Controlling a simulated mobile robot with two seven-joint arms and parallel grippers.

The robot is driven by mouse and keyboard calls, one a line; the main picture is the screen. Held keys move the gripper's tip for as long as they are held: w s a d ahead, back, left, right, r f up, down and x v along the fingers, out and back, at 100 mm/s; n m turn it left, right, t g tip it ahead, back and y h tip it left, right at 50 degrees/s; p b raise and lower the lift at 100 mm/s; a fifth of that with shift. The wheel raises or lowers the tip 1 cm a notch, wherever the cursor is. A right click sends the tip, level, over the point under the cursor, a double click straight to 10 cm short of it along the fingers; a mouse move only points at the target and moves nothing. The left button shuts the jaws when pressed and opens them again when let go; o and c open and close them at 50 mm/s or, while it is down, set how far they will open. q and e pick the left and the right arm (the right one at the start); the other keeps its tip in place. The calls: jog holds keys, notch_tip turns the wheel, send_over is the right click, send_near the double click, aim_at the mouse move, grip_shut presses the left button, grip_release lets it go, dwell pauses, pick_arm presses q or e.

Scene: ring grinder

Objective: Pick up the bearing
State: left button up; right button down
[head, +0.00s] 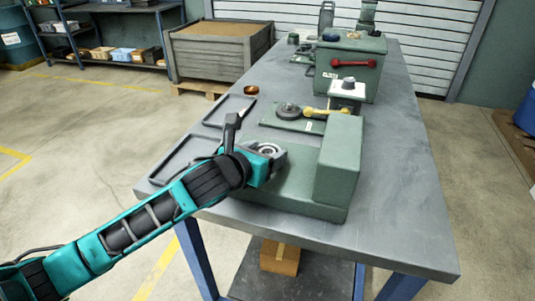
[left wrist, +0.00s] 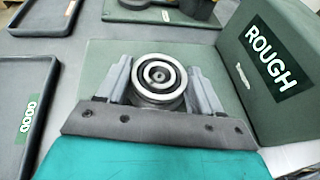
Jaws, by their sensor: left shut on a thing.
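The bearing (left wrist: 160,78) is a round metal piece with light and dark concentric rings. In the left wrist view it sits between the two fingers of my left gripper (left wrist: 162,85), which is shut on it. In the head view the bearing (head: 268,149) shows at the tip of my left gripper (head: 266,153), over the flat base of the green machine (head: 290,185). Whether the bearing touches that base I cannot tell. My right gripper is not in view.
The green block labelled ROUGH (left wrist: 268,65) stands close on the right. Dark trays (head: 175,165) lie on the left of the grey table (head: 400,215). A second green plate (head: 290,118), a red-handled box (head: 350,80) and a small copper bowl (head: 251,90) are farther back. The table's right side is clear.

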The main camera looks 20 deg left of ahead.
pick_arm(q)
jog(key=c, duration=0.5)
